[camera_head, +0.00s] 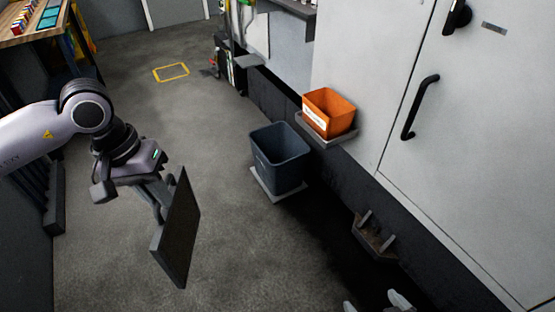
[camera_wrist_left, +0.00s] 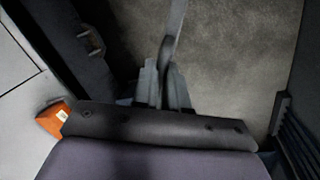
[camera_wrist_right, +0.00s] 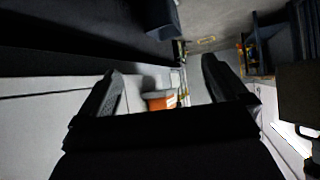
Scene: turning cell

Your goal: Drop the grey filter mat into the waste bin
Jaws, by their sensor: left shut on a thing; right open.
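The grey filter mat (camera_head: 178,235) is a thin dark square panel, held tilted nearly on edge. My left gripper (camera_head: 163,204) is shut on its edge. The left wrist view shows the closed fingers (camera_wrist_left: 163,85) with the mat's narrow edge (camera_wrist_left: 177,28) between them. The waste bin (camera_head: 279,160), an open blue-grey tub, stands right of the mat and farther back. Mat and bin are apart, and the inside of the bin is partly hidden. My right gripper (camera_wrist_right: 160,80) is open and empty. Its pale fingertips (camera_head: 380,302) show at the bottom edge of the head view.
An orange box (camera_head: 328,113) with a white label sits on a small ledge by the white cabinet, behind the bin. A dark bracket (camera_head: 374,236) juts out low on the right. A wooden table (camera_head: 34,22) stands far left. The floor between mat and bin is clear.

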